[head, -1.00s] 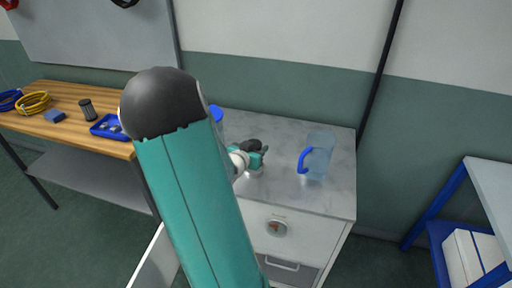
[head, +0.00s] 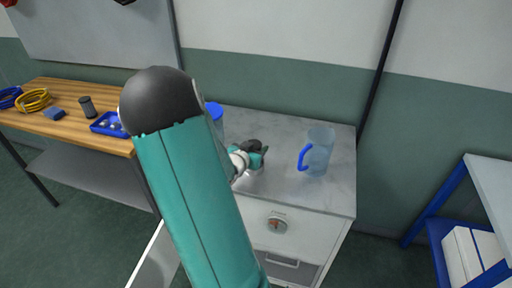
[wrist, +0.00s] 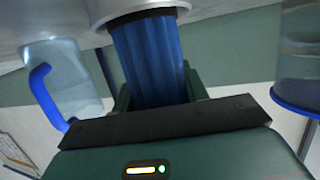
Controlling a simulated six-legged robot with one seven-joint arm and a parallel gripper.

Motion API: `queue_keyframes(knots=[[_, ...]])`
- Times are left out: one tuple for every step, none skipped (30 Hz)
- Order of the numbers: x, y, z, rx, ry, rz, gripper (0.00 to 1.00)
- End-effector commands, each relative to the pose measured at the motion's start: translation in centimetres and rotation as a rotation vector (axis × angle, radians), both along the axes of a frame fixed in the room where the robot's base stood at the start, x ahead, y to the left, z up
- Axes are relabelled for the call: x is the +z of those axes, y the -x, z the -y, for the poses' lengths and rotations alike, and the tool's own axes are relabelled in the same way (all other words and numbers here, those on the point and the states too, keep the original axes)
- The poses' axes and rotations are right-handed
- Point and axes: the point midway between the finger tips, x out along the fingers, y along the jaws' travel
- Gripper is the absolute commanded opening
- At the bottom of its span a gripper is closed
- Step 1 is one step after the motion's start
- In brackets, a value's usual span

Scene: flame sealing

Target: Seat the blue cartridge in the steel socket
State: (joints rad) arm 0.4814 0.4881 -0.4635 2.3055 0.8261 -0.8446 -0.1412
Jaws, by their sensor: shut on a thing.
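The blue ribbed cartridge (wrist: 152,62) is in my gripper (wrist: 158,92) in the wrist view, with a finger on each side of it. Its far end has a black band and meets the round steel socket (wrist: 185,5) at the top of that view. I cannot tell how deep it sits in the socket. In the head view my gripper (head: 257,156) is low over the grey counter (head: 290,192), left of the clear pitcher. The cartridge cannot be made out there, and the socket is mostly hidden behind the gripper.
A clear pitcher with a blue handle (head: 319,152) stands right of my gripper. A blue-lidded container (head: 215,110) is partly hidden behind my arm. A wooden bench (head: 60,128) at the left holds a blue tray (head: 106,126) and cable coils. The counter's front right is clear.

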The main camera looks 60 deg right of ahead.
Motion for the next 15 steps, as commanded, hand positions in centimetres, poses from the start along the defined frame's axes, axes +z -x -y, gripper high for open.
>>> queue_keyframes(knots=[[-0.08,0.0,0.01,0.0,0.0,0.0,0.2],[-0.12,-0.01,0.01,0.0,0.0,-0.001,0.2],[-0.17,-0.01,0.01,0.0,0.0,-0.001,0.2],[-0.22,-0.01,0.01,0.0,0.0,-0.001,0.2],[-0.27,-0.01,0.01,0.0,0.0,-0.001,0.2],[-0.32,-0.01,0.01,0.0,0.0,-0.001,0.2],[-0.36,-0.01,0.01,0.0,0.0,-0.001,0.2],[-0.4,-0.01,0.01,0.0,0.0,-0.001,0.2],[-0.46,-0.01,0.02,0.0,0.0,-0.001,0.2],[-0.5,-0.01,0.01,0.0,0.0,0.0,0.2],[-0.54,-0.01,0.01,0.0,0.0,0.0,0.2],[-0.59,-0.01,0.01,0.0,0.0,0.0,0.2],[-0.62,-0.01,0.02,0.0,0.0,0.0,0.2],[-0.66,-0.01,0.02,0.0,0.0,0.0,0.2],[-0.71,-0.02,0.01,0.0,0.0,0.0,0.2]])
